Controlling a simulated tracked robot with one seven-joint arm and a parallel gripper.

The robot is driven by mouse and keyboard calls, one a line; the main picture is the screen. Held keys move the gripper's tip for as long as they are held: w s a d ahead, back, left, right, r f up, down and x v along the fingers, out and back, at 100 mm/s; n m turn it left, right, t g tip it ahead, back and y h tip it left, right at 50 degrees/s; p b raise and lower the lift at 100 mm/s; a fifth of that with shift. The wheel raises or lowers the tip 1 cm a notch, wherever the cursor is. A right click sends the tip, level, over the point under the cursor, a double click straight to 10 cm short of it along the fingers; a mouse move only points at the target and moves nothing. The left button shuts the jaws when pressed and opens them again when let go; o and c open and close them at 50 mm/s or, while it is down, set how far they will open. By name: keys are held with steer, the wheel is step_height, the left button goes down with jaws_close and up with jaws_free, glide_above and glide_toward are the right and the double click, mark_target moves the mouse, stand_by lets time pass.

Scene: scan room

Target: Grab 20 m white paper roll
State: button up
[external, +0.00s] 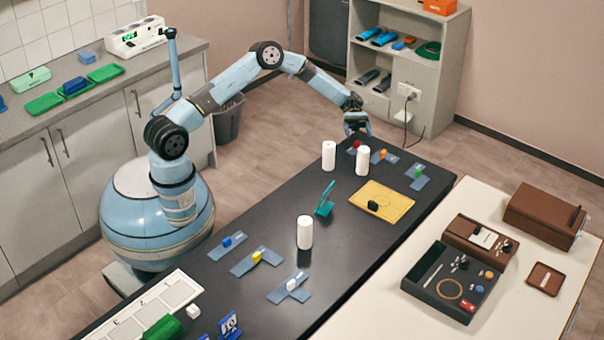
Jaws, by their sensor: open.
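Several white paper rolls stand upright on the black table (262,268) in the external view. Two are near the far end: a left one (329,156) and a right one (362,160). Another white roll (305,232) stands nearer the middle. I cannot read any length marking on them. My gripper (357,128) is at the far end of the table, beyond the two far rolls and close to a blue piece with a red block (355,145). It is open, and I see nothing held in it. Its fingertips are small and partly unclear.
Blue pieces with coloured blocks lie at both ends. A white table (385,318) with brown boxes adjoins on the right. A shelf (435,80) stands behind my gripper.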

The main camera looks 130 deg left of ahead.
mark_target(364, 149)
steer(key=shift+s+a+f+n+t, duration=0.3)
steer(key=shift+s+a+f+t, duration=0.15)
steer(key=shift+a, duration=0.1)
steer(key=x, duration=1.3)
steer(key=shift+d+f, duration=0.1)
steer(key=shift+d, duration=0.25)
steer(key=c, duration=1.1)
